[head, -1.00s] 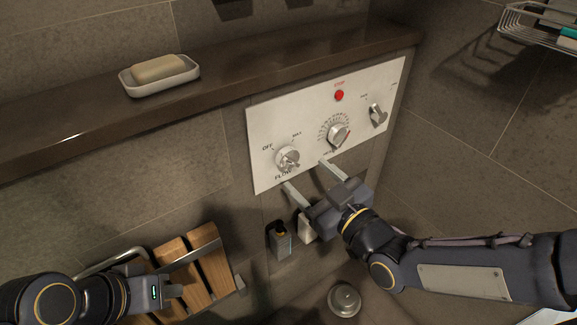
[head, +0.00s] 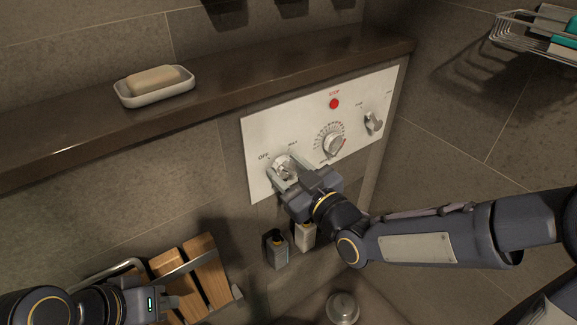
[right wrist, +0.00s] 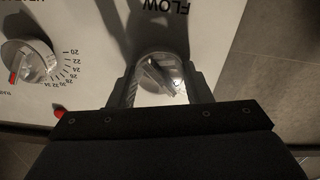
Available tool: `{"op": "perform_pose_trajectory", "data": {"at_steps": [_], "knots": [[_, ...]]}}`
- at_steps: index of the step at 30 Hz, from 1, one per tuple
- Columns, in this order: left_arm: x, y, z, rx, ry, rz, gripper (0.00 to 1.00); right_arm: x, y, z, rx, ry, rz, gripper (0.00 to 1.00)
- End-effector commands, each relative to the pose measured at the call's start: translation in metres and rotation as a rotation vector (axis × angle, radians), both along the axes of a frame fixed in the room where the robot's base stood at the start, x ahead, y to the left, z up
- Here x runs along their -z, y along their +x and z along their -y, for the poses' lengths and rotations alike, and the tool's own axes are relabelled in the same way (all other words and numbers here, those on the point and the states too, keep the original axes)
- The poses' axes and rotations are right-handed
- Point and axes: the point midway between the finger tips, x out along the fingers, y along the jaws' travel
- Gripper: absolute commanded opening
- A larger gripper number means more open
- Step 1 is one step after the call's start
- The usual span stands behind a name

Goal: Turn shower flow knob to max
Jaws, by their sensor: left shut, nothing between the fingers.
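The flow knob (head: 286,163) is a round metal dial with a raised grip bar, low on the left of the white control panel (head: 256,128). OFF is printed to its left and MAX to its upper right. My right gripper (head: 284,173) is at the knob, one finger on each side. In the right wrist view the knob (right wrist: 160,77) sits between the open fingers, its bar slanted; I cannot tell whether they touch it. The gripper partly hides the knob in the head view. My left gripper (head: 173,302) is shut and empty at lower left.
The panel also has a temperature dial (head: 334,145), a red stop button (head: 334,104) and another knob (head: 373,122). A ledge with a soap dish (head: 155,96) runs above. A slatted wooden seat (head: 207,270) is by my left gripper. Bottles (head: 277,252) stand below the panel.

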Motion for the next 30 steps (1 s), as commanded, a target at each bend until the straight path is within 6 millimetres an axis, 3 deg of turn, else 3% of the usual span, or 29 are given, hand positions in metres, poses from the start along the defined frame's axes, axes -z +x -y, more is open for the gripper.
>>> {"op": "perform_pose_trajectory", "data": {"at_steps": [1,3,14,30], "knots": [[0.0,0.0,0.0,0.0,0.0,0.0,0.0,0.0,0.0,0.0,0.001,0.0,0.0,0.31],[0.0,0.0,0.0,0.0,0.0,0.0,0.0,0.0,0.0,0.0,0.001,0.0,0.0,0.22],[0.009,0.0,0.0,0.0,0.0,0.0,0.0,0.002,0.0,0.001,0.001,0.049,-0.033,0.22],[0.054,0.0,0.0,0.0,0.0,0.0,0.0,0.004,0.001,0.001,0.001,0.405,-0.29,0.22]]}}
